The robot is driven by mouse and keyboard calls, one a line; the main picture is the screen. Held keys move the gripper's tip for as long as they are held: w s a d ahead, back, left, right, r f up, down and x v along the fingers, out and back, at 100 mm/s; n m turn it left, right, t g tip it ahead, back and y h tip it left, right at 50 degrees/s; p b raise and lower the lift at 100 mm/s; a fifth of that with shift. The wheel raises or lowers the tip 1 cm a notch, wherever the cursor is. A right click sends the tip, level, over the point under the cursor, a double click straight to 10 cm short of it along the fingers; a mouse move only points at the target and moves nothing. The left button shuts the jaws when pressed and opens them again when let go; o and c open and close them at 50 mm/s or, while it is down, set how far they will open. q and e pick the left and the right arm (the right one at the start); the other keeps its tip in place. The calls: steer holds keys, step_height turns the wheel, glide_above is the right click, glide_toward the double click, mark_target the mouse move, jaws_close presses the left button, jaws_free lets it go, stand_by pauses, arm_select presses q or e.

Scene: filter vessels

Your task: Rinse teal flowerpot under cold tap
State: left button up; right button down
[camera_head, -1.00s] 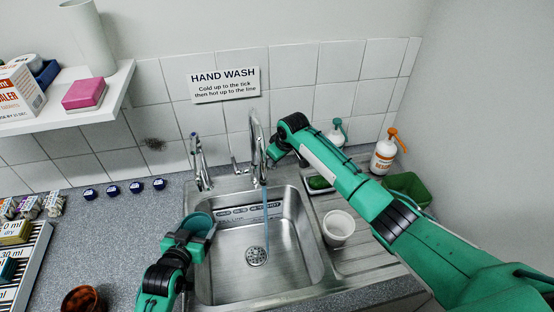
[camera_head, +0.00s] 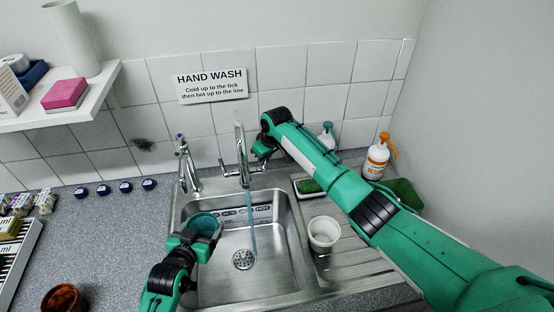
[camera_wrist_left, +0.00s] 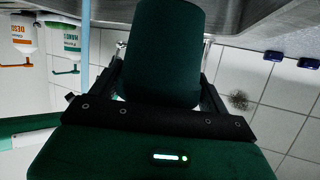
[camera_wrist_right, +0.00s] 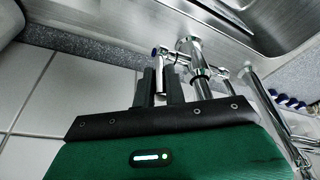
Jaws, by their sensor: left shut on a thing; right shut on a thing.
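The teal flowerpot (camera_head: 205,222) is over the left part of the steel sink (camera_head: 282,272), opening upward. My left gripper (camera_head: 196,240) is shut on it; in the left wrist view the dark teal pot (camera_wrist_left: 165,50) fills the space between the fingers. A thin water stream (camera_head: 252,228) falls from the middle tap (camera_head: 240,150) toward the drain, to the right of the pot and apart from it. My right gripper (camera_head: 260,155) is shut on a chrome lever (camera_wrist_right: 162,75) at the right side of this tap. A blue-ended part (camera_wrist_right: 153,52) shows beside the fingers.
A second tap (camera_head: 186,165) stands at the sink's left. A white cup (camera_head: 324,233) stands on the drainboard, beside a tray with a green sponge (camera_head: 310,187). Bottles and a green tub (camera_head: 403,194) are at right. A brown pot (camera_head: 62,298) and blue caps are on the left counter.

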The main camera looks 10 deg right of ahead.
arm_select(q)
steer(key=shift+f, duration=0.25)
arm_select(e)
steer(key=shift+w+d+g, duration=0.15)
steer(key=shift+w+g, duration=0.05)
steer(key=shift+g, duration=0.1)
arm_select(q)
steer(key=shift+a+f+b, duration=0.25)
steer(key=shift+f+b, duration=0.25)
steer(key=shift+b, duration=0.1)
arm_select(e)
steer(key=shift+w+a+g, duration=0.2)
steer(key=shift+g, duration=0.1)
arm_select(q)
steer(key=shift+d+f+b, duration=0.15)
steer(key=shift+f+b, duration=0.25)
steer(key=shift+b, duration=0.05)
arm_select(e)
steer(key=shift+w+d+g, duration=0.1)
steer(key=shift+w+g, duration=0.05)
steer(key=shift+g, duration=0.25)
steer(key=c, duration=1.5)
jaws_free()
steer(key=shift+r, duration=0.1)
